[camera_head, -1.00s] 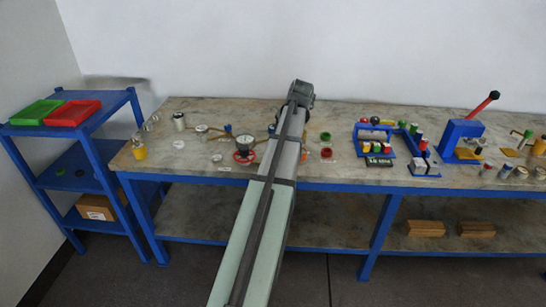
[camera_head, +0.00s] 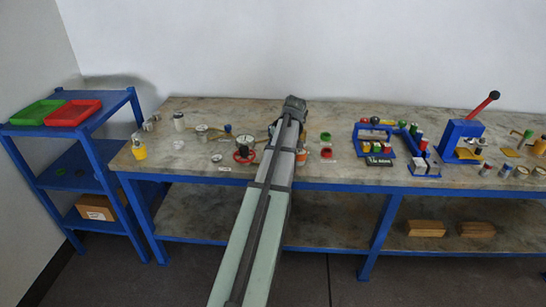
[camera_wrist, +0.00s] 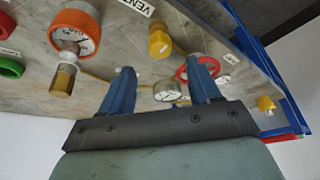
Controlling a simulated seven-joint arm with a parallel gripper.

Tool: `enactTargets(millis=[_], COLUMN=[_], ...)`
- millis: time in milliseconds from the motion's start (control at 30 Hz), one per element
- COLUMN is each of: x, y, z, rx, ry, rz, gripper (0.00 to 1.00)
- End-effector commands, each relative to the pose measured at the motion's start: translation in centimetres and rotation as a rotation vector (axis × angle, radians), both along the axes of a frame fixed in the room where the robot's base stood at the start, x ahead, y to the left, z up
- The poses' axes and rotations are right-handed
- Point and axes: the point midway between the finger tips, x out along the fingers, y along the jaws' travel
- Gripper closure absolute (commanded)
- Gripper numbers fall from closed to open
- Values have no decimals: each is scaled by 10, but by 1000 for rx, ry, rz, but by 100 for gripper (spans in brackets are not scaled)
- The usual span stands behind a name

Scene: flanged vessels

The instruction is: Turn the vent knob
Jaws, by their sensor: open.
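In the wrist view, a white label reading VENT (camera_wrist: 136,6) lies on the bench top at the upper edge. A yellow knob-like fitting (camera_wrist: 159,40) stands close to it; I take it as the vent knob, but cannot be sure. My gripper (camera_wrist: 163,86) is open, with two blue fingers apart and nothing held between them. The yellow fitting shows above the gap between the fingertips, apart from both. In the head view my arm hides the gripper and this fitting.
A red handwheel (camera_wrist: 198,70) shows behind the right finger, beside a round gauge (camera_wrist: 168,91). An orange-rimmed gauge (camera_wrist: 76,27) on a brass stem is left of the fingers. The handwheel also shows in the head view (camera_head: 243,155). A blue shelf (camera_head: 83,150) stands left.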

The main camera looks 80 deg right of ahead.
Motion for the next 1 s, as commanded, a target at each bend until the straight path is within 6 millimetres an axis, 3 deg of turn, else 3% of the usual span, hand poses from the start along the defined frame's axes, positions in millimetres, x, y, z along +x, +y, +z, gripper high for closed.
enactTargets(millis=[200,433,933,1000], x=[10,17,19,19], y=[-10,-17,-19,-19], z=[-33,-57,-66,-66], rx=[2,1,0,0], ry=[-1,0,0,0], rz=[1,-1,-1,-1], gripper=[38,38,38,45])
